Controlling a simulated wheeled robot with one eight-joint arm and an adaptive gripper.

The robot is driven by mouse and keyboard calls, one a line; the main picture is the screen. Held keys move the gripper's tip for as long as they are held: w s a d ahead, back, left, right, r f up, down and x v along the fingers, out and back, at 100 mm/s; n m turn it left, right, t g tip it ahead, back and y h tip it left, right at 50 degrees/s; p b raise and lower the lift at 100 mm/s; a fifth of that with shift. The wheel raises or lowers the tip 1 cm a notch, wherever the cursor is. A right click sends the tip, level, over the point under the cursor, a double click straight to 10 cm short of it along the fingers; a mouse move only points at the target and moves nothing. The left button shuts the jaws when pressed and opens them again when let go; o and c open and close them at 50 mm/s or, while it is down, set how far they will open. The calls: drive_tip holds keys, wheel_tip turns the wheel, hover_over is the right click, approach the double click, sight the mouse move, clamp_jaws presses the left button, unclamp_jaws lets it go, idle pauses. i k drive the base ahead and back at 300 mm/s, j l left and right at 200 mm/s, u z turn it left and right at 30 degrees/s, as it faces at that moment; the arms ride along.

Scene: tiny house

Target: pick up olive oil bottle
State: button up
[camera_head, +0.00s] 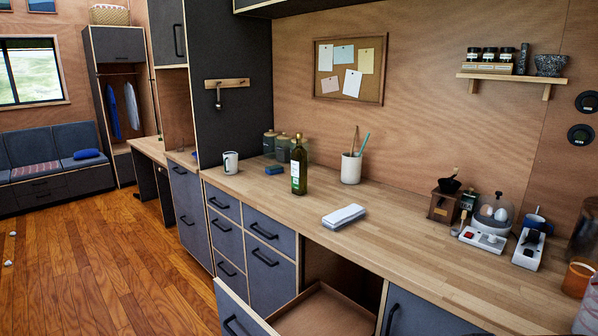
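My gripper is not in this view.
A white mug (230,163) stands left of the bottle, with a small blue item (274,170) between. A white utensil crock (351,168) and a folded grey cloth (343,216) are to the right. An open drawer (325,312) juts out below the counter. Wooden floor (85,265) is open at left.

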sight(299, 156)
drive_tip(key=j+u, duration=0.25)
drive_tip(key=i+j+u, duration=0.45)
drive_tip(key=j, duration=0.25)
drive_tip(key=i+j+u, duration=0.85)
drive_tip(key=i, duration=0.35)
drive_tip(key=i+z, duration=0.2)
drive_tip(key=i, duration=0.25)
drive_tip(key=i+j+z, duration=0.25)
drive_tip(key=i, duration=0.2)
drive_tip(key=i+j+z, duration=0.2)
drive_tip(key=i, duration=0.2)
drive_tip(key=i+z, duration=0.15)
drive_tip(key=z, duration=0.3)
drive_tip(key=i+z, duration=0.15)
drive_tip(key=z, duration=0.25)
drive_tip(key=i+z, duration=0.15)
drive_tip(key=z, duration=0.3)
drive_tip(key=i+j+z, duration=0.1)
drive_tip(key=z, duration=0.3)
drive_tip(key=i+j+z, duration=0.15)
drive_tip(key=z, duration=0.3)
drive_tip(key=i+j+z, duration=0.1)
drive_tip(key=z, duration=0.35)
drive_tip(key=i+j+z, duration=0.2)
drive_tip(key=z, duration=0.2)
drive_tip(key=i+j+z, duration=0.25)
drive_tip(key=z, duration=0.2)
drive_tip(key=i+j+z, duration=0.1)
drive_tip(key=j+z, duration=0.15)
drive_tip(key=z, duration=0.2)
